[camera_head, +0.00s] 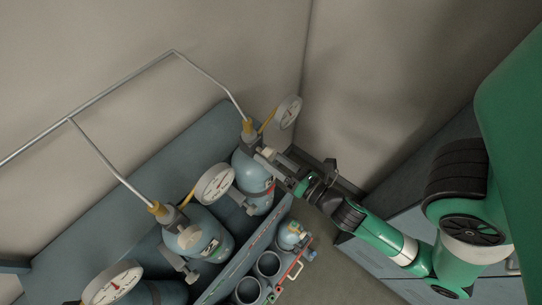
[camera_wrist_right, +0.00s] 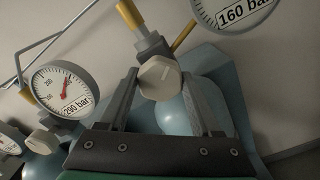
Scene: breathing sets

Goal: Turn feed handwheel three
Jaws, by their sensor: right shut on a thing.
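My right gripper (camera_head: 277,163) reaches in from the right to the valve of the rightmost blue cylinder (camera_head: 251,182). In the right wrist view the two grey fingers (camera_wrist_right: 160,88) stand on either side of a pale, faceted feed handwheel (camera_wrist_right: 159,77) and are shut on it. A white mark shows on the handwheel's face. No number for the wheel is readable. A gauge at the upper right (camera_wrist_right: 232,8) reads 160 bar; a gauge at the left (camera_wrist_right: 66,88) reads 290 bar. My left gripper is not in view.
More blue cylinders with valves and gauges stand to the left, such as the middle one (camera_head: 200,238). A metal pipe (camera_head: 118,82) runs above them along the wall. A rack with round holders (camera_head: 268,264) and a small cylinder (camera_head: 291,236) sit in front.

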